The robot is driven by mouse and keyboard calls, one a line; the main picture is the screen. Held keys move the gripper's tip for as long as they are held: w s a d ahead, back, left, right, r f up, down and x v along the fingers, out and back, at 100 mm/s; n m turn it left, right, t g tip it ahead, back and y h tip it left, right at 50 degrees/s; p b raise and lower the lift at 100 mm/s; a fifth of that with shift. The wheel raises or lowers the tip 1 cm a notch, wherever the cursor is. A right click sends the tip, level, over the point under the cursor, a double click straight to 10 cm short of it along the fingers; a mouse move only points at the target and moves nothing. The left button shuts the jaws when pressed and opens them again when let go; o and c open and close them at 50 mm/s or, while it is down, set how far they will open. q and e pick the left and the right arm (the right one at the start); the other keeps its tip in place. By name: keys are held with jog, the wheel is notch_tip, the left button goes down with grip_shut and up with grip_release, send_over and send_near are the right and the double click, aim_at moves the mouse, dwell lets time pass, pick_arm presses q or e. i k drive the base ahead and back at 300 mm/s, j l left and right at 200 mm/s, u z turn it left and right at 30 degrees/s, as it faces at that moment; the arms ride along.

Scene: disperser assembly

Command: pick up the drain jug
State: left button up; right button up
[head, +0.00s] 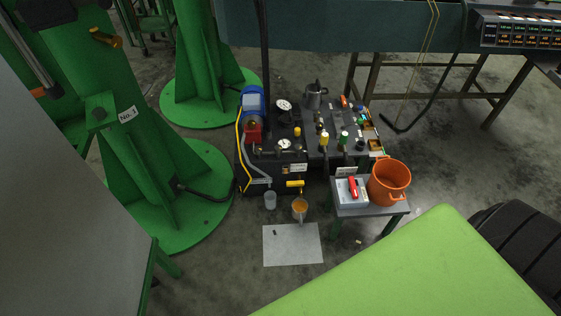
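A small jug (300,208) with amber contents, which looks like the drain jug, stands on the floor in front of the machine. It is just below a yellow-handled valve (295,184), and a pale handle seems to point toward the front. A clear, greyish cup (270,200) stands to its left, apart from it. Neither of my grippers is in view.
The hydraulic unit (290,163) is behind the jug. A pale sheet (292,246) lies in front of it. To the right, a small table (372,211) bears an orange bucket (389,181) and a box with a red tool. A lime-green surface (430,265) fills the lower right.

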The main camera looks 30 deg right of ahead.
aim_at(299, 206)
jog(key=z, duration=1.1)
